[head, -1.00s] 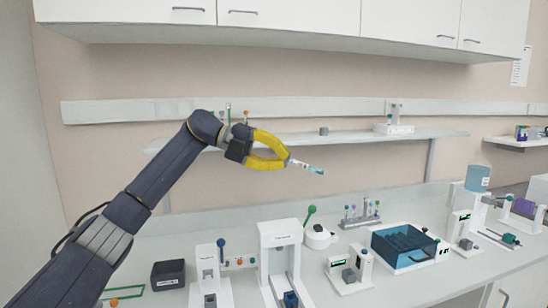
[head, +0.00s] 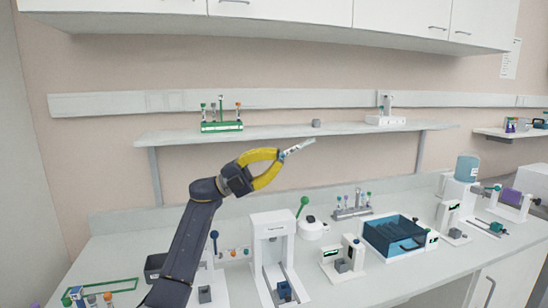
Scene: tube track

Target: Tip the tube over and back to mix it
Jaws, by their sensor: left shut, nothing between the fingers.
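My left gripper (head: 280,156), with yellow fingers, is shut and raised in front of the wall shelf, above the bench. A small clear tube (head: 301,146) with a pale label shows at its fingertips, in mid-air. The tube tilts, its far end up to the right and its near end lower, at the fingers. A teal patch shows near the fingers; whether it is liquid or a cap I cannot tell. Just how the fingertips meet the tube is too small to see. My right gripper is not in view.
A green rack (head: 222,127) with several tubes stands on the wall shelf (head: 350,133). Below are a white press-like device (head: 272,225), a blue bin (head: 394,236) and a grey tube rack (head: 352,212). The air right of my left gripper is clear.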

